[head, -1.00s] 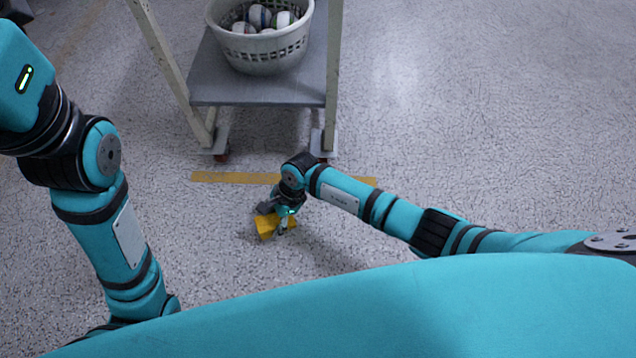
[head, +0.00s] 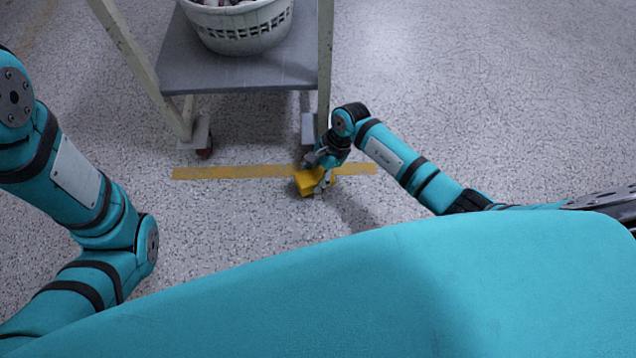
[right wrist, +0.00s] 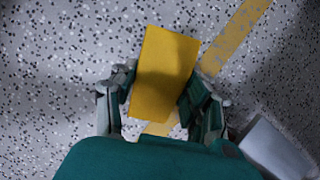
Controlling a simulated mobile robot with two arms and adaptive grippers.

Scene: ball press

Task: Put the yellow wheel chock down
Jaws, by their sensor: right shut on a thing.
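The yellow wheel chock (head: 308,183) is a small yellow block in my right gripper (head: 320,175), low over the floor near the yellow floor line. In the right wrist view the chock (right wrist: 165,75) sits between the two fingers of my right gripper (right wrist: 160,105), which are shut on it from both sides. I cannot tell whether the chock touches the floor. My left arm shows at the left of the head view, but its gripper is out of the picture.
A cart (head: 240,70) with a grey shelf, pale legs and casters stands just beyond the yellow line (head: 230,173). A white basket (head: 243,28) sits on its shelf. A caster plate (right wrist: 275,148) shows close to my right gripper. The speckled floor (head: 480,120) to the right is clear.

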